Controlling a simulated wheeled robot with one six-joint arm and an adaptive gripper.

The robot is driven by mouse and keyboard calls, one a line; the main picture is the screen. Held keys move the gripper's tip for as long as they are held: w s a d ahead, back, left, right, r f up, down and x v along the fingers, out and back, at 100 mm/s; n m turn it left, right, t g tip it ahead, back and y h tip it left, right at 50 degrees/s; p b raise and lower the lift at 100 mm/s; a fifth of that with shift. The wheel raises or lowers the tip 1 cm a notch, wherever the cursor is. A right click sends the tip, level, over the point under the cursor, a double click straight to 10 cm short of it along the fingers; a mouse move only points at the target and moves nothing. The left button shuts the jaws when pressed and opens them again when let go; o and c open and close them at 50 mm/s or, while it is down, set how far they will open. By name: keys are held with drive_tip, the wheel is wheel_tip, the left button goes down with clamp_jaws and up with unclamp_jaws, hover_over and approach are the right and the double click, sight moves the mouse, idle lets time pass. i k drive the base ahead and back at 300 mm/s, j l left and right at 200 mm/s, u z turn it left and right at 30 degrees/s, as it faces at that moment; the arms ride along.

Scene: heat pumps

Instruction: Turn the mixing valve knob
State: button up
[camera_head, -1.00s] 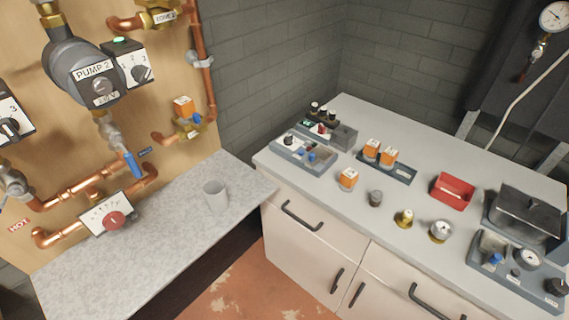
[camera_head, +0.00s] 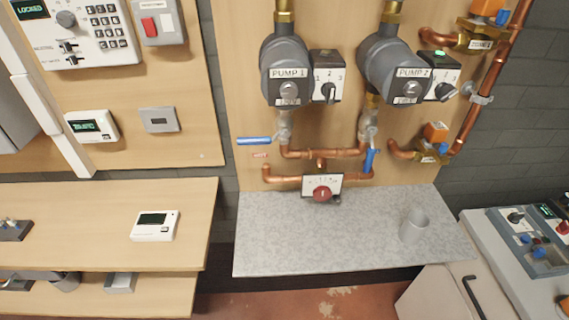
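The mixing valve knob (camera_head: 322,194) is round and red, at the front of a small white scale plate (camera_head: 308,186). It sits low on the wooden board between copper pipes, just above the grey speckled shelf. Its pointer setting is too small to read. My gripper is not in view.
Pump 1 (camera_head: 286,72) and pump 2 (camera_head: 392,68) hang above the knob. A blue lever (camera_head: 254,141) sticks out left; another (camera_head: 370,161) hangs down right. A wooden shelf (camera_head: 90,225) is at left.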

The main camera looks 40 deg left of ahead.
sight(322, 193)
drive_tip(key=j+u, duration=0.2)
drive_tip(key=u, duration=0.6)
drive_tip(key=i+l, duration=0.05)
